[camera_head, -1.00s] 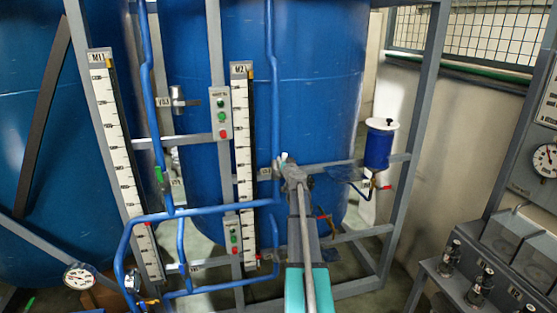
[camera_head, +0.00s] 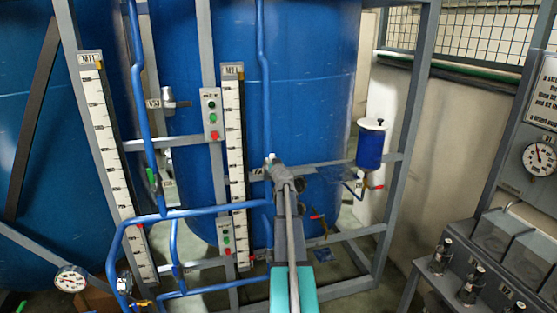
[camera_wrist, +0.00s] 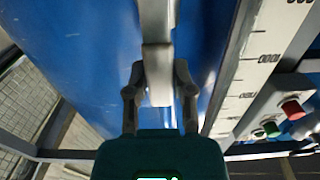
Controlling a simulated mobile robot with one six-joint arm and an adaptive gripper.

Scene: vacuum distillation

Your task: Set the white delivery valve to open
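My gripper (camera_head: 278,170) is beside a vertical blue pipe in front of the large blue tank. A small pale part (camera_head: 269,160) shows at its tip; I cannot tell whether it is the white delivery valve. In the wrist view, my gripper (camera_wrist: 159,78) has its two dark fingers on either side of a grey-white bar (camera_wrist: 157,58). A gap seems to show beside the bar. Contact with it is unclear. My gripper and arm hide part of the pipework behind, and no valve position can be read.
A blue pot (camera_head: 370,148) with a red-handled tap hangs to the right. Scales M11 (camera_head: 108,150) and M2 (camera_head: 234,150) stand to the left, with button boxes (camera_head: 212,112) beside M2. Blue pipes cross below. A bench with several black valves (camera_head: 468,285) is at the lower right.

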